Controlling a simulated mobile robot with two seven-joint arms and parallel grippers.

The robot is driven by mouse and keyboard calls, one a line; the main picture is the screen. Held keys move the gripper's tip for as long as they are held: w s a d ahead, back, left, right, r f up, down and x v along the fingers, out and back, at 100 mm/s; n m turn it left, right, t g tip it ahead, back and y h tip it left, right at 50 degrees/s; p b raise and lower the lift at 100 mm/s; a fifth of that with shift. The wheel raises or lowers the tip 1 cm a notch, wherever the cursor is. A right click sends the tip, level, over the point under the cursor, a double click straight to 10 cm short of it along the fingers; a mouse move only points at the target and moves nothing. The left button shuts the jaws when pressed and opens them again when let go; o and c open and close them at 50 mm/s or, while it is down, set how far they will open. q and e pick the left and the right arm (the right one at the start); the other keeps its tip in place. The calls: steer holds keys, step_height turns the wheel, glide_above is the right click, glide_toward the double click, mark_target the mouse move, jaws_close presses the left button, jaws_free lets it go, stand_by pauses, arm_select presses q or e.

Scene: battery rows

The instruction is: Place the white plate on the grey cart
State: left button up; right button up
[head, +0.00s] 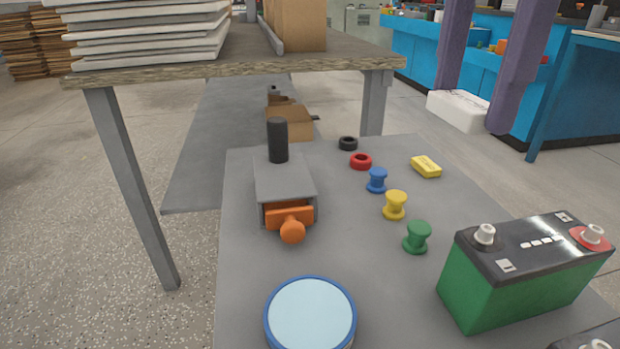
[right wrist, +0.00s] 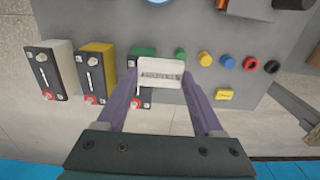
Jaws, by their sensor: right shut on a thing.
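The white plate (head: 458,109) is a small flat block held between the purple fingers of my right gripper (head: 474,108). In the right wrist view the plate (right wrist: 160,70) shows dark marking on its face, and a finger stands at each end. It is in the air, appearing past the far right edge of the grey cart's top (head: 245,270) in the head view. In the right wrist view the cart top (right wrist: 245,95) lies beneath and beyond it. Whether the cart has wheels is hidden. My left gripper is not in view.
A green battery (head: 510,290) stands on the cart, with a white one (right wrist: 48,70) and a yellow one (right wrist: 97,72) beside it. Coloured pegs (head: 395,205), rings, a yellow block (head: 426,167) and a blue-rimmed disc (head: 311,315) also occupy it. A table (head: 330,52) stands behind.

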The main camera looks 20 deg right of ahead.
steer(key=shift+f+b, duration=0.3)
steer(key=shift+f, duration=0.3)
steer(key=b, duration=0.6)
glide_above(414, 286)
step_height(414, 286, down, 14)
steer(key=shift+s+f, duration=0.1)
step_height(414, 286, down, 5)
steer(key=b, duration=0.2)
steer(key=shift+f+b, duration=0.15)
steer(key=shift+b, duration=0.15)
steer(key=shift+f, duration=0.1)
steer(key=o, duration=1.3)
